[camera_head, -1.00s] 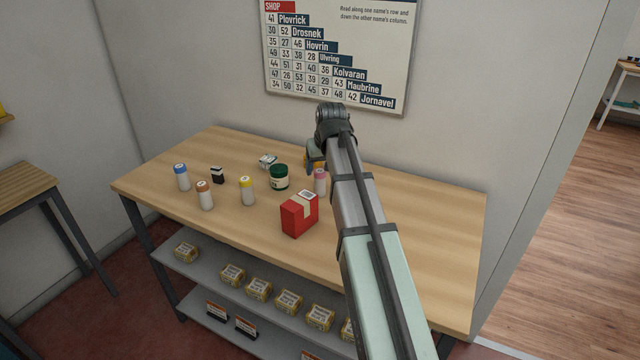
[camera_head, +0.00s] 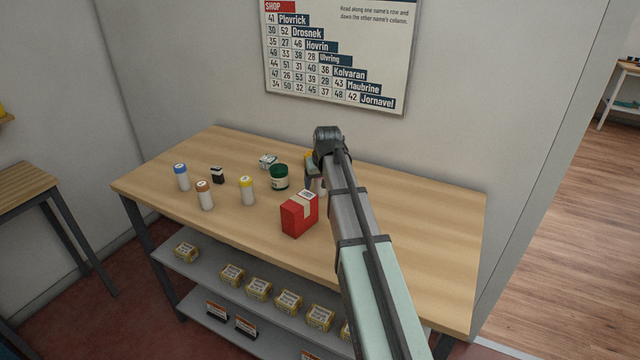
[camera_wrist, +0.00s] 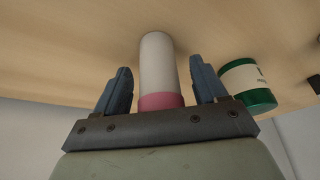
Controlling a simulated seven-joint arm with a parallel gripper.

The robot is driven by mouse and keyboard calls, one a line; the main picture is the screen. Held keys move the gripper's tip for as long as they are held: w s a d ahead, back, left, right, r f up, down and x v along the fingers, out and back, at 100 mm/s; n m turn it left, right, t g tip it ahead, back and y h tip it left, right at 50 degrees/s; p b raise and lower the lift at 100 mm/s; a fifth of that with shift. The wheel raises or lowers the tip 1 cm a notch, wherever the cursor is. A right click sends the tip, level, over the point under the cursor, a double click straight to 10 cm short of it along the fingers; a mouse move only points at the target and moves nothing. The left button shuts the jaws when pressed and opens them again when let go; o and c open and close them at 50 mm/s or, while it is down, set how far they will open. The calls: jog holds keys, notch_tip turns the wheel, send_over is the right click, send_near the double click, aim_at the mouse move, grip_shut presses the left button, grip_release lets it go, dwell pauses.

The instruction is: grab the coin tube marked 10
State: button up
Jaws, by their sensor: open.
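A white coin tube with a pink end (camera_wrist: 158,72) stands between the two fingers of my gripper (camera_wrist: 160,66) in the wrist view, with a gap on each side. The gripper is open. No number can be read on this tube. In the head view my gripper (camera_head: 313,180) is low over the table behind the red box, and it hides most of the pink-ended tube. Three more tubes stand to the left: one blue-capped (camera_head: 182,178), one brown-capped (camera_head: 205,196) and one yellow-capped (camera_head: 247,192). Their marks are too small to read.
A red box (camera_head: 298,216) stands just in front of my gripper. A green jar (camera_head: 279,178) is close on its left in the head view. A small black box (camera_head: 217,175) and a pale small item (camera_head: 267,161) stand further left. The table's right side (camera_head: 430,220) is clear.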

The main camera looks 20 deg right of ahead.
jog(key=shift+f, duration=0.1)
jog(key=c, duration=1.2)
